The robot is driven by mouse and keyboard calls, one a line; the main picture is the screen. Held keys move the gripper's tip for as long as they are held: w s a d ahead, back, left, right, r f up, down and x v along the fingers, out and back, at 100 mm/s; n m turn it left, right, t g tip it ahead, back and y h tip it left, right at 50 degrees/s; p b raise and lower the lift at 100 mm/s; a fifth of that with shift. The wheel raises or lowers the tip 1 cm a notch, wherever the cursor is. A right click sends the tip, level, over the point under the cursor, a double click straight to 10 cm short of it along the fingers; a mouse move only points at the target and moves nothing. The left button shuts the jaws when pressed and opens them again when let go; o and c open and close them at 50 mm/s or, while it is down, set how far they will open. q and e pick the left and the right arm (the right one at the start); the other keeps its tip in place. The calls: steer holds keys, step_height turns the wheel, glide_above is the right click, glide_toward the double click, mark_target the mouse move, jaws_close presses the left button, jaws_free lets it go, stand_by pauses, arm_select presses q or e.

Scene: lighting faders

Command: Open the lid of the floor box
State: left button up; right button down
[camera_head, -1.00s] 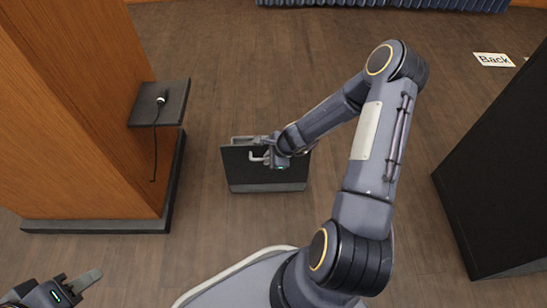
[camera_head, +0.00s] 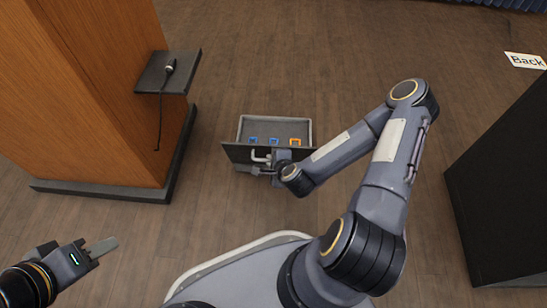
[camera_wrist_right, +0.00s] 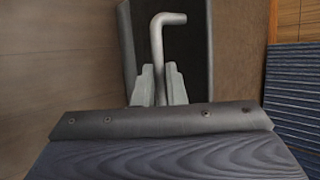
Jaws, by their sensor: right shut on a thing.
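The floor box (camera_head: 240,131) stands in the wooden floor in the head view, with its inside showing. Blue and orange sockets sit in a row inside it. Its dark lid (camera_head: 236,154) is raised and tilted up on the near side of the box. My right gripper (camera_head: 262,166) is at the lid's near face, shut on the lid's bent metal handle. In the right wrist view, the grey fingers (camera_wrist_right: 158,88) close around the handle (camera_wrist_right: 167,20), with the dark lid behind it. My left gripper (camera_head: 103,247) is at the lower left, away from the box; its jaw gap is unclear.
A wooden lectern (camera_head: 90,90) with a dark base stands at the left. Its small shelf (camera_head: 150,72) holds a microphone with a hanging cable. A black block (camera_head: 510,190) stands at the right. A "Back" sign (camera_head: 526,61) lies on the floor. Floor around the box is clear.

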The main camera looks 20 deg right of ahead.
steer(key=shift+s+a+f, duration=0.25)
steer(key=shift+s+f, duration=0.3)
steer(key=shift+s, duration=0.1)
steer(key=c, duration=1.5)
jaws_free()
steer(key=shift+r, duration=0.1)
steer(key=shift+w+r, duration=0.1)
steer(key=shift+w, duration=0.05)
steer(key=p+v, duration=0.3)
steer(key=v, duration=0.4)
steer(key=shift+s+d+r, duration=0.1)
steer(key=shift+s+r, duration=0.15)
steer(key=shift+r, duration=0.05)
